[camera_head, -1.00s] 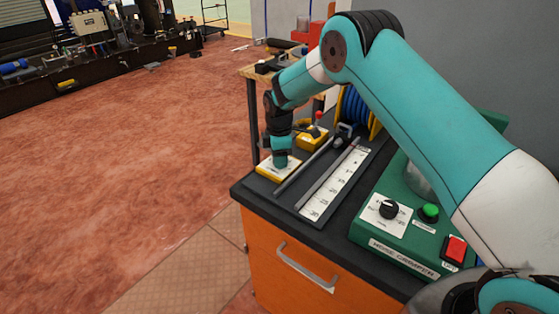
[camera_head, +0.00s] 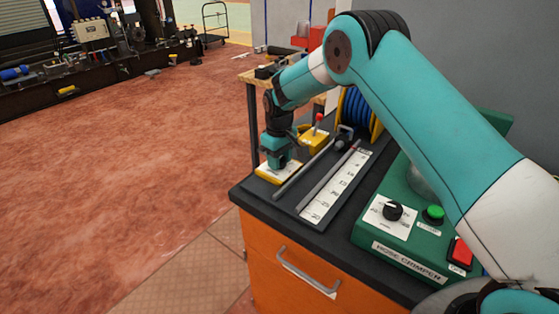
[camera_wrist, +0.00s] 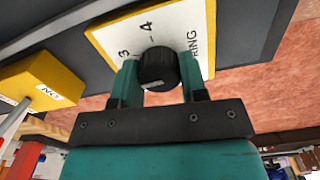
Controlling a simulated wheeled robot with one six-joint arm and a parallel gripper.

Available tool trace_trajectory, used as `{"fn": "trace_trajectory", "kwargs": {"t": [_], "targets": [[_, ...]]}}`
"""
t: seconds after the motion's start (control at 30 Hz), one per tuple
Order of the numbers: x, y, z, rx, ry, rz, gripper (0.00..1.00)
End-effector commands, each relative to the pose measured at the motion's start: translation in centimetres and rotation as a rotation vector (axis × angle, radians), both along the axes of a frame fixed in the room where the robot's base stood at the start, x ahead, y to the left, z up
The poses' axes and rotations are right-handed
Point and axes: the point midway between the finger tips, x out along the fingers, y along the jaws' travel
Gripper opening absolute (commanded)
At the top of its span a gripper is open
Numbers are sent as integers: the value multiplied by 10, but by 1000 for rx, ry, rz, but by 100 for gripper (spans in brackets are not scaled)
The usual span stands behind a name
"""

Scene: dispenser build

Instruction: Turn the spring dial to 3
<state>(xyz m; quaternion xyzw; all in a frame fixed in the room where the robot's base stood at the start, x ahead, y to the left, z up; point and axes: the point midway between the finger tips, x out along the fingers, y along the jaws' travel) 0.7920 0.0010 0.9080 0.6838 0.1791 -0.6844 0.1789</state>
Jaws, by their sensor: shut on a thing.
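The spring dial is a black round knob (camera_wrist: 158,68) on a white plate with a yellow edge (camera_wrist: 92,36). My gripper (camera_wrist: 157,82) has one teal finger on each side of the knob and is shut on it. The figures 3 and 4 and the letters "RING" show on the plate; fingers cover other parts. A pale mark shows on the knob's near edge, but which figure it points to is unclear. In the head view my gripper (camera_head: 279,164) points down over the yellow-edged plate (camera_head: 264,173) at the bench's left end and hides the knob.
A yellow box with a red-topped lever (camera_head: 314,138) stands just behind the dial. Grey rods and a white scale (camera_head: 337,188) lie to the right. A green hose crimper (camera_head: 366,243) with a black knob and buttons is further right. Open floor lies left.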

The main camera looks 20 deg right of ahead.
Motion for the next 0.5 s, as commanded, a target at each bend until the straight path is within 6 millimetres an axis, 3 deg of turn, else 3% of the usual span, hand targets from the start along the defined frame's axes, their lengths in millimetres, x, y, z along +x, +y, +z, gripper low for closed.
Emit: {"fn": "trace_trajectory", "kwargs": {"t": [0.5], "targets": [[1,0,1,1,-4,-434,16]]}}
